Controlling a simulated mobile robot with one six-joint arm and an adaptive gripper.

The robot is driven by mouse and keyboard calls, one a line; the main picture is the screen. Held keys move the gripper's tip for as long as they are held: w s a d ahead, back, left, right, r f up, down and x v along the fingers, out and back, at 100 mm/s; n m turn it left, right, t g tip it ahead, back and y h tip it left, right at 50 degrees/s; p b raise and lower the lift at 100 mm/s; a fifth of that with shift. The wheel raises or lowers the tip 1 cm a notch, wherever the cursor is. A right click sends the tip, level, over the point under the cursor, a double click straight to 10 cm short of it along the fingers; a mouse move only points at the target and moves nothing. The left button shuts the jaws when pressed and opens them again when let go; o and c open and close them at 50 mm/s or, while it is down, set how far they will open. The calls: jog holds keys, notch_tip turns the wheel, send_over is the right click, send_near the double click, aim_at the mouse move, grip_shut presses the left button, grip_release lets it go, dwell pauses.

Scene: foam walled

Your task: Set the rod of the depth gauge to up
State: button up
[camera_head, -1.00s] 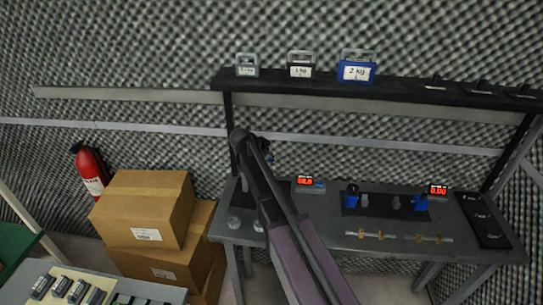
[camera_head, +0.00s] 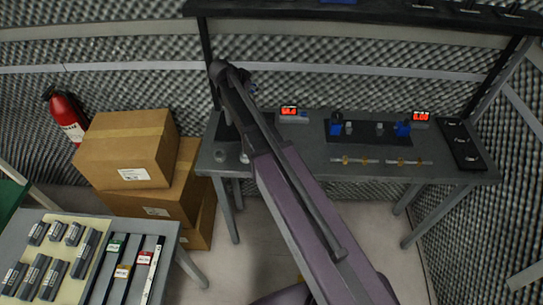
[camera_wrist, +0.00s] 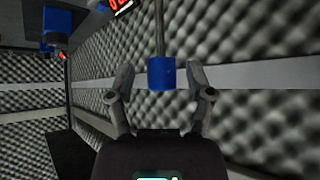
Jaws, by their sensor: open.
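In the wrist view a thin grey rod (camera_wrist: 159,30) ends in a blue cylindrical tip (camera_wrist: 161,74); I take this to be the depth gauge's rod. My gripper (camera_wrist: 161,82) is open, with one finger on each side of the blue tip and a visible gap at both sides. In the head view my arm covers most of the gauge and my gripper at the bench's left end. How far up the rod stands cannot be told.
The grey workbench (camera_head: 370,172) carries a red-lit display (camera_head: 289,111), a dark tray (camera_head: 370,139) with blue-topped items, and a second display (camera_head: 421,116). Cardboard boxes (camera_head: 110,152) stand left of it. A near table (camera_head: 190,238) holds grey blocks and files.

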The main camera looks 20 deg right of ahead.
jog(key=shift+f, duration=0.4)
jog(key=p+v, duration=1)
jog(key=v, duration=0.4)
jog(key=s+d+f+n+g+y+b, duration=0.2)
jog(key=s+d+f+n+y+b, duration=0.1)
jog(key=s+f+b, duration=0.4)
jog(key=s+d+f+n+g+y+b, duration=0.2)
jog(key=s+d+f+n+y+b, duration=0.2)
jog(key=s+f+n+b, duration=0.4)
jog(key=s+d+f, duration=0.1)
jog(key=s+f, duration=0.4)
jog(key=s, duration=0.2)
jog(key=shift+s+d+f, duration=0.15)
jog(key=shift+d+f, duration=0.05)
jog(key=shift+d, duration=0.05)
jog(key=shift+s+n+g+y, duration=0.3)
jog(key=shift+s+n+y, duration=0.15)
jog(key=shift+s, duration=0.4)
dwell(1.6)
